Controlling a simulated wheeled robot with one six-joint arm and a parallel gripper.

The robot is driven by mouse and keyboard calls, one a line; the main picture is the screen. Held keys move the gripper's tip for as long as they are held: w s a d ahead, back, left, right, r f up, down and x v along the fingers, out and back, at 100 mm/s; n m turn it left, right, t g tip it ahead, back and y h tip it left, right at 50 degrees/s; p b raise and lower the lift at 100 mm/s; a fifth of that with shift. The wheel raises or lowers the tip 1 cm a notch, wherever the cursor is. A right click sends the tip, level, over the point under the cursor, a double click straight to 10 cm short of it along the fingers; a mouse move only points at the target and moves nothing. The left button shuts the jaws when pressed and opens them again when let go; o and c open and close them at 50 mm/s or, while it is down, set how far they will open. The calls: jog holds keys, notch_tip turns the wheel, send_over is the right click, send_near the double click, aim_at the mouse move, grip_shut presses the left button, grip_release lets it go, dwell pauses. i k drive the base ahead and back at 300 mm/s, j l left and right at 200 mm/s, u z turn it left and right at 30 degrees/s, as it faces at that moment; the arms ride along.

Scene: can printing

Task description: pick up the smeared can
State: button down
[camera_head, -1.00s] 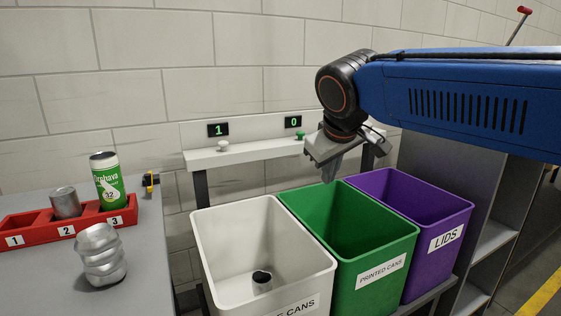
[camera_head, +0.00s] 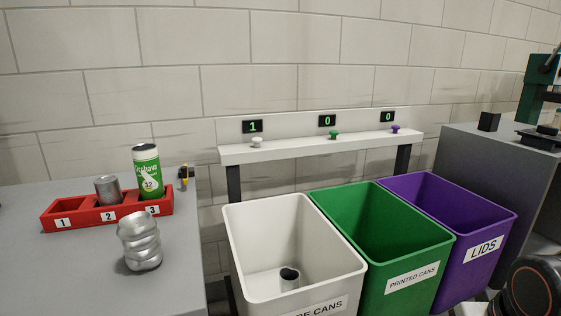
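A green and white printed can (camera_head: 147,172) stands upright in slot 3 of the red rack (camera_head: 62,222). It is the only can with print; I cannot make out a smear at this size. A plain silver can (camera_head: 108,190) sits in slot 2, and slot 1 is empty. A dented silver can (camera_head: 140,243) stands on the grey table in front of the rack. Only a dark joint of my arm shows at the bottom right; my gripper's fingers are not visible.
A white bin (camera_head: 237,243) with a can inside, a green bin (camera_head: 335,240) and a purple bin (camera_head: 498,222) stand right of the table (camera_head: 60,285). Behind them, a shelf (camera_head: 320,149) carries buttons below displays reading 1, 0, 0. A green machine (camera_head: 537,85) stands far right.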

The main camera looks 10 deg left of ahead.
aim_at(145, 156)
jog(key=u, duration=1.4)
